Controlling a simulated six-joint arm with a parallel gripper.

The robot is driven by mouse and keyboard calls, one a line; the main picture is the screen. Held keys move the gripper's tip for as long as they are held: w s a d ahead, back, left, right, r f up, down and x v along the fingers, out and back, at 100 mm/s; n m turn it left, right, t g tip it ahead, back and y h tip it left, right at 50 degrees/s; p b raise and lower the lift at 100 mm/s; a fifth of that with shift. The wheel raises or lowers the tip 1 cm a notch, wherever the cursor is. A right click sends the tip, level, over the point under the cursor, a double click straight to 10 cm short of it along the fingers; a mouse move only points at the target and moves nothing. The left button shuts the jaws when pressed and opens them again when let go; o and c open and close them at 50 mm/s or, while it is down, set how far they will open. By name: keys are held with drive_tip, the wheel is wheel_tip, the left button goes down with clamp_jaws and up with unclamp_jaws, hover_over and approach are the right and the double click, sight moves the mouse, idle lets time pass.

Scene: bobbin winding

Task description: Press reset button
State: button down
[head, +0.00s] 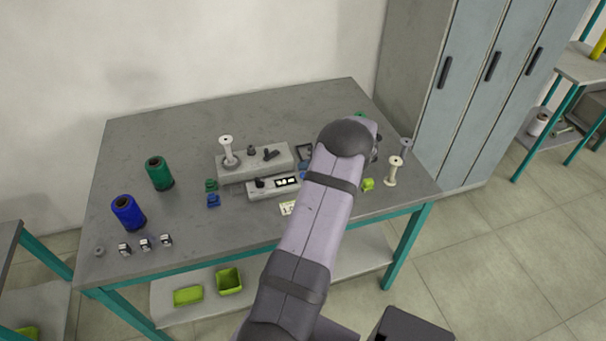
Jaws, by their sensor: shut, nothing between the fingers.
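A low grey control box (263,193) sits on the table in front of the winding machine (236,172). It has a black knob (259,183) and small white display windows (287,181). I cannot make out a reset button, and my arm covers the area at the box's right end. My arm reaches from the bottom of the picture across the right half of the table. My gripper is hidden behind my own arm, so its fingers do not show.
A green spool (159,174) and a blue spool (128,213) stand at the left of the grey table (200,130). Several small metal parts lie at the front left. A pale empty bobbin (394,171) stands right of my arm. A white bobbin (227,150) is on the machine. The table's back left is clear.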

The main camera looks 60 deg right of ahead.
drive_tip(key=shift+f+b, duration=0.95)
drive_tip(key=shift+b, duration=0.7)
idle(0.9)
drive_tip(key=shift+r, duration=0.1)
idle(0.4)
drive_tip(key=shift+r, duration=0.8)
drive_tip(key=shift+r, duration=0.15)
wheel_tip(320, 180, up, 5)
drive_tip(key=shift+f+p, duration=0.1)
drive_tip(key=shift+p, duration=0.8)
